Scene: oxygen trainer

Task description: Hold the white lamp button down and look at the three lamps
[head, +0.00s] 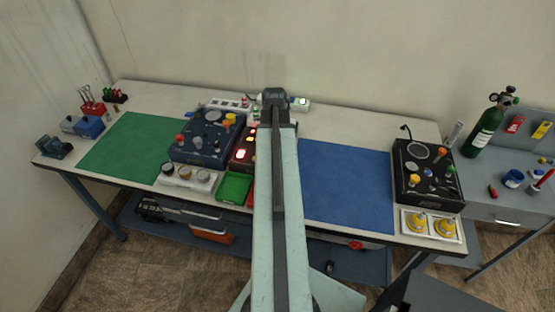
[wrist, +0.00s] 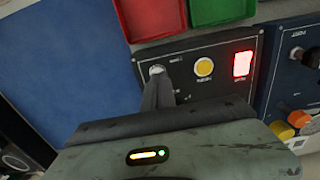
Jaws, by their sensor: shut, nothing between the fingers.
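The black lamp panel (wrist: 222,48) shows in the wrist view, with a white button (wrist: 157,70) at its left. My gripper (wrist: 158,82) is shut and empty, its fingertips at the white button and seeming to touch it; I cannot tell how far the button is pressed. A round yellow button or lamp (wrist: 204,67) sits right of the fingers, and a red lamp (wrist: 242,64) glows brightly at the right. In the head view, a red lamp (head: 241,154) glows left of my arm, which hides much of the panel and my gripper. I cannot make out all three lamps.
A dark blue box with knobs (head: 205,138) stands left of the panel. Green (head: 234,187) and red trays lie close in front. A blue mat (head: 346,187) and a green mat (head: 130,147) are clear. A black box (head: 427,172) stands far right.

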